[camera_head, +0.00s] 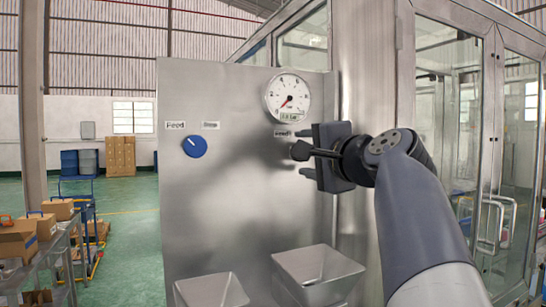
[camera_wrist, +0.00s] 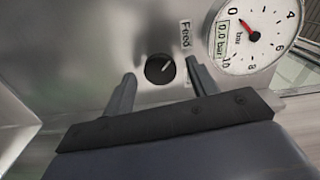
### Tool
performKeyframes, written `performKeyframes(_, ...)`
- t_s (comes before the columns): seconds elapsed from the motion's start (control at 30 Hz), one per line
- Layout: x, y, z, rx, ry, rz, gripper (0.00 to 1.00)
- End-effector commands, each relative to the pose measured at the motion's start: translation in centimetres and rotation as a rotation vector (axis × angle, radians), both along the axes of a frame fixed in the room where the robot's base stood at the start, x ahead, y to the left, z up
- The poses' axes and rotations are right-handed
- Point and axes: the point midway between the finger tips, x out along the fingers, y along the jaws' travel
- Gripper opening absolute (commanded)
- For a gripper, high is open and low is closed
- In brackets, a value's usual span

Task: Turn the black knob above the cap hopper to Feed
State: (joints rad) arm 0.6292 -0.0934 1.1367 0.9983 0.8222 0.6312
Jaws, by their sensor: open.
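The black knob (camera_head: 300,151) is on the steel panel below the round gauge. In the wrist view the black knob (camera_wrist: 157,71) carries a light pointer line directed up and right, between the Feed label (camera_wrist: 186,34) and a second label mostly hidden by a finger. I cannot tell exactly which label it points at. My gripper (camera_head: 304,153) is open, facing the panel at the knob. In the wrist view, my gripper (camera_wrist: 160,72) has one finger on each side of the knob, with gaps visible; no contact is clear.
A blue knob (camera_head: 194,146) with its own labels is on the panel's left. A pressure gauge (camera_head: 288,97) sits just above the black knob. Two metal hoppers (camera_head: 318,270) project from the panel below. A glass-doored enclosure (camera_head: 450,110) stands at right.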

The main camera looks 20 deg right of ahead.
Motion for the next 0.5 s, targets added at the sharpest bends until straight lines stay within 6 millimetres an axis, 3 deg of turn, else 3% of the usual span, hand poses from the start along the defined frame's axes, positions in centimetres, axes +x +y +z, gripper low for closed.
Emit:
performKeyframes(0.3, -5.4, -0.3, -0.2, -0.002, -0.002, -0.006, 0.55)
performKeyframes(0.5, -8.0, -0.4, -0.1, -0.001, -0.001, -0.006, 0.55)
